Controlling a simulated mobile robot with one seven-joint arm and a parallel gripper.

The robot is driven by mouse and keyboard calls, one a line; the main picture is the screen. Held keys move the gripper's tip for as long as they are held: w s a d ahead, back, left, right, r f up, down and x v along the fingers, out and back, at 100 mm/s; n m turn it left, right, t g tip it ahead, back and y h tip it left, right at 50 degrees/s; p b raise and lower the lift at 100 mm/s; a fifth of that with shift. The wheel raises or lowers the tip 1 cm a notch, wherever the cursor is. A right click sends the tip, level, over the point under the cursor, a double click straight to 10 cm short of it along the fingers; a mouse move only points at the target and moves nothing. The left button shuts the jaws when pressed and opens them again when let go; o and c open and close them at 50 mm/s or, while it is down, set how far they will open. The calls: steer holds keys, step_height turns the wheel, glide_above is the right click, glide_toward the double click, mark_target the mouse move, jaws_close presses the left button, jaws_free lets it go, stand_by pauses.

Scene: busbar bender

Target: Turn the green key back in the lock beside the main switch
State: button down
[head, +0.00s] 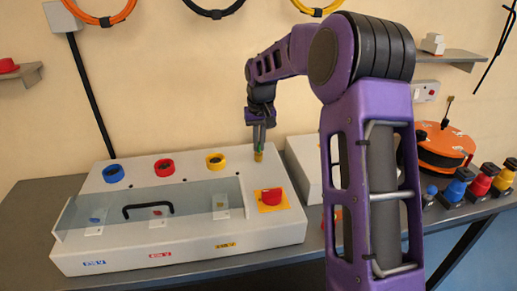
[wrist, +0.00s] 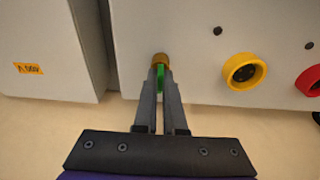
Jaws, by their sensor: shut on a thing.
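The green key (wrist: 160,78) is upright between the fingertips of my gripper (wrist: 161,92), which is shut on it. Its far end meets the brass-coloured lock (wrist: 160,58). In the head view, my gripper (head: 259,140) points down at the lock (head: 258,157) on the back right of the pale machine. The main switch, a red knob (head: 271,196) on a yellow plate, is in front of the lock. The fingers hide most of the key, and I cannot tell its turn angle.
Blue (head: 114,174), red (head: 164,168) and yellow (head: 215,161) rings line the machine top left of the lock. A clear cover with a black handle (head: 148,209) is in front. A second pale box (head: 305,165) stands close on the right.

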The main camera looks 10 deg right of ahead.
steer(key=shift+d+r+n+p, duration=0.1)
steer(key=shift+r+n+p, duration=0.15)
steer(key=shift+n+p, duration=0.6)
steer(key=shift+n+y+p, duration=0.3)
steer(key=shift+n+p, duration=0.35)
steer(key=shift+n, duration=0.6)
steer(key=shift+w+f+n, duration=0.1)
steer(key=shift+f+n, duration=0.1)
steer(key=shift+n, duration=0.6)
steer(key=n, duration=0.2)
steer(key=shift+d+n+y, duration=0.1)
steer(key=shift+n+y, duration=0.2)
steer(key=shift+n, duration=0.1)
steer(key=shift+n+g, duration=0.4)
steer(key=shift+n, duration=1)
